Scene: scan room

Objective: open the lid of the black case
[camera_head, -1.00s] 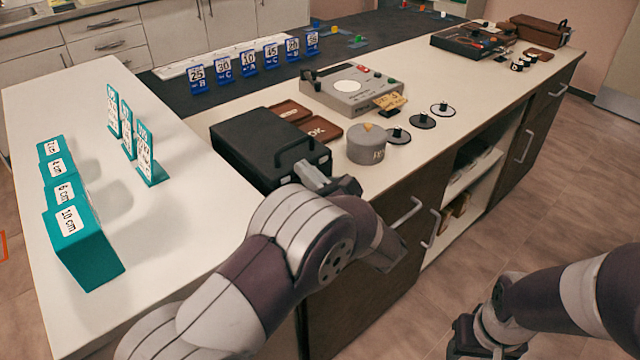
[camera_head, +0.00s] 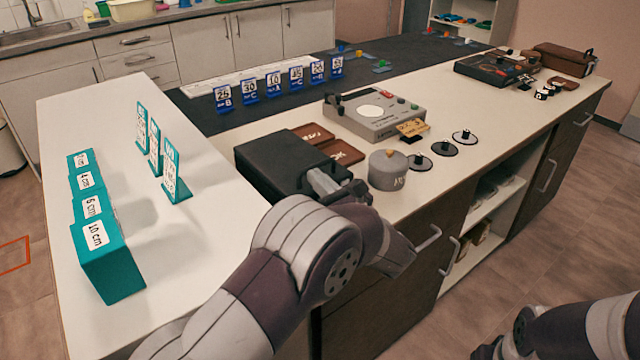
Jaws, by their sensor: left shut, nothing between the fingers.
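The black case (camera_head: 272,158) stands on the white counter with its lid down. My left gripper (camera_head: 322,183) is shut and empty at the front right of the case, near the top front edge. It overlaps the case front and hides the handle there; I cannot tell whether it touches the case. My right gripper (camera_head: 497,348) is low at the bottom right, away from the counter top, dark and cut by the frame edge, so its jaws are unclear.
A grey lidded pot (camera_head: 388,171) stands just right of the case. Brown trays (camera_head: 312,133) lie behind it, with a grey device (camera_head: 372,118) beyond. Teal blocks (camera_head: 112,262) and teal cards (camera_head: 172,172) stand to the left. White counter between is clear.

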